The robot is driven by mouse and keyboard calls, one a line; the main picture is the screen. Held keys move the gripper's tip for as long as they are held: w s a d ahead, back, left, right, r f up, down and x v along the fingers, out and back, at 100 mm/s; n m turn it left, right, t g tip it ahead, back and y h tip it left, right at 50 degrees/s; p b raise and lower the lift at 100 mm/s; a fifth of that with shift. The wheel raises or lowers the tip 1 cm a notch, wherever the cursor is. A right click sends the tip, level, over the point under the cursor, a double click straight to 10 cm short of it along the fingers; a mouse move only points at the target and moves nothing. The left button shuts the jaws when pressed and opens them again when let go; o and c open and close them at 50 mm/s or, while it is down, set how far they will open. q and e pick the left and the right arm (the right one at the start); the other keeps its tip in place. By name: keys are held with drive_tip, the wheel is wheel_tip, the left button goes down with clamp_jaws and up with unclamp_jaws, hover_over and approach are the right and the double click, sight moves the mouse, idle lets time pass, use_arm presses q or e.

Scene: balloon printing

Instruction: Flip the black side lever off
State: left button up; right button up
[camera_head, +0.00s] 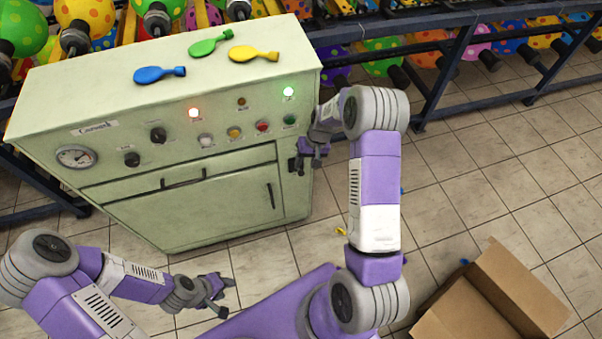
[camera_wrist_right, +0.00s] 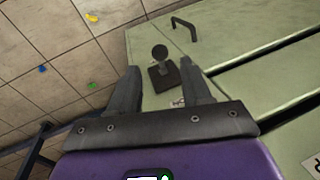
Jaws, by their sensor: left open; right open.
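The black side lever (camera_wrist_right: 160,58) shows in the right wrist view, a round knob on a short stem rising from a dark square base on the pale green machine (camera_wrist_right: 228,30). My right gripper (camera_wrist_right: 160,68) is open, with one finger on each side of the lever in that view; I see no clear contact. In the head view my right gripper (camera_head: 307,163) is at the right edge of the machine (camera_head: 215,205), where I cannot make out the lever apart from the gripper. My left gripper (camera_head: 226,294) is open and empty, low in front of the machine.
Blue (camera_head: 160,74), green (camera_head: 211,45) and yellow (camera_head: 254,54) balloons lie on the machine top. An open cardboard box (camera_head: 490,300) stands at lower right. Racks with balloons run behind.

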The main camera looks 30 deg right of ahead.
sight(302, 171)
drive_tip(key=b+x, duration=0.2)
drive_tip(key=x, duration=0.5)
drive_tip(key=shift+f, duration=0.15)
clamp_jaws()
